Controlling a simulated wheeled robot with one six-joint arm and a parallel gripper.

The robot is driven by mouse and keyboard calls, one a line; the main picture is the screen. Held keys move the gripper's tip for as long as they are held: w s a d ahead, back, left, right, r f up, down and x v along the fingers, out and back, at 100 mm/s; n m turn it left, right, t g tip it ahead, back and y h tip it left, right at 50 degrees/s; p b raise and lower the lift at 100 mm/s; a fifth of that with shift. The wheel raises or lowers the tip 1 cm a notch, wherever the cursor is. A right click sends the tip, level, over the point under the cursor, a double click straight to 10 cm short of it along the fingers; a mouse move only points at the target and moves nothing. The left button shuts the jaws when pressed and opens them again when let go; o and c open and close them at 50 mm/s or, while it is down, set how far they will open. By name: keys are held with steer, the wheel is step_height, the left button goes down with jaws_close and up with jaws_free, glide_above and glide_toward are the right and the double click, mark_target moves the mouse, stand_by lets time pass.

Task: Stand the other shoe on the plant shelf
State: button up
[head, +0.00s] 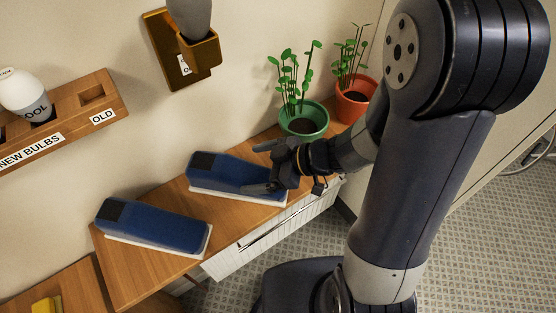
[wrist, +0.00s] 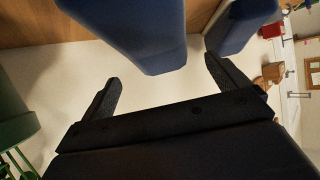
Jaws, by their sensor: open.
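Two blue shoes with white soles lie on the wooden plant shelf (head: 135,275). The nearer-left shoe (head: 155,226) lies alone. The other shoe (head: 225,172) lies further right, close to the potted plants. My gripper (head: 259,166) is open at the right end of that second shoe, which also shows in the wrist view (wrist: 140,30). There its end appears between the fingertips (wrist: 162,70); I cannot tell whether they touch it. The first shoe also shows in the wrist view (wrist: 238,24), at the upper right.
A green pot (head: 304,122) and an orange pot (head: 356,100) with plants stand at the shelf's right end. A brown wall holder (head: 182,55) holds a grey object. A yellow item (head: 46,305) lies lower left.

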steer(key=shift+p+v, duration=0.35)
steer(key=shift+v, duration=2.6)
